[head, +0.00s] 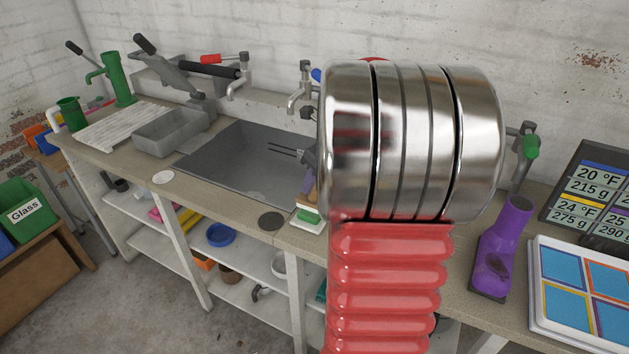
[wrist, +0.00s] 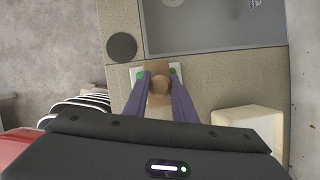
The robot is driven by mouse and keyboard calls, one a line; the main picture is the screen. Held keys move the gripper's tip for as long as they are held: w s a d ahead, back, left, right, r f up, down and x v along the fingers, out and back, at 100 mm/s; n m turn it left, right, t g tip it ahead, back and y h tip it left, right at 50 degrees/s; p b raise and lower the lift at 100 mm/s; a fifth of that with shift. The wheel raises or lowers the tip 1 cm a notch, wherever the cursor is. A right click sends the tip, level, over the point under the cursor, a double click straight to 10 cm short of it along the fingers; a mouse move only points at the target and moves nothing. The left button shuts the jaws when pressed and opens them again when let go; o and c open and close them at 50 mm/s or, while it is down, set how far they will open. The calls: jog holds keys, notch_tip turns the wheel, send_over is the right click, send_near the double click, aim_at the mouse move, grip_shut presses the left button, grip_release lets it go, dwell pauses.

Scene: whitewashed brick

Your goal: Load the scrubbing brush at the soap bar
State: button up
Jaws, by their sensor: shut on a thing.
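My gripper (wrist: 161,84) has purple fingers shut on the scrubbing brush (wrist: 159,86), a tan wooden thing with a rounded knob between the fingertips. In the head view my gripper (head: 309,182) is partly hidden behind my red and metal arm; only a sliver of brush shows below it. The green soap bar (head: 308,215) lies on a white dish (head: 303,228) at the counter's front edge, below the gripper. In the wrist view the brush covers the soap's middle, with green showing on both sides (wrist: 172,71). I cannot tell whether brush and soap touch.
A grey sink (head: 225,157) lies behind the dish. A dark round disc (head: 271,221) is left of it on the counter. A cream block (wrist: 255,122) shows right in the wrist view. A purple boot-shaped thing (head: 503,245) and a panelled white board (head: 575,290) stand at right.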

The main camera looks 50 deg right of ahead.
jog(key=shift+r, duration=3.5)
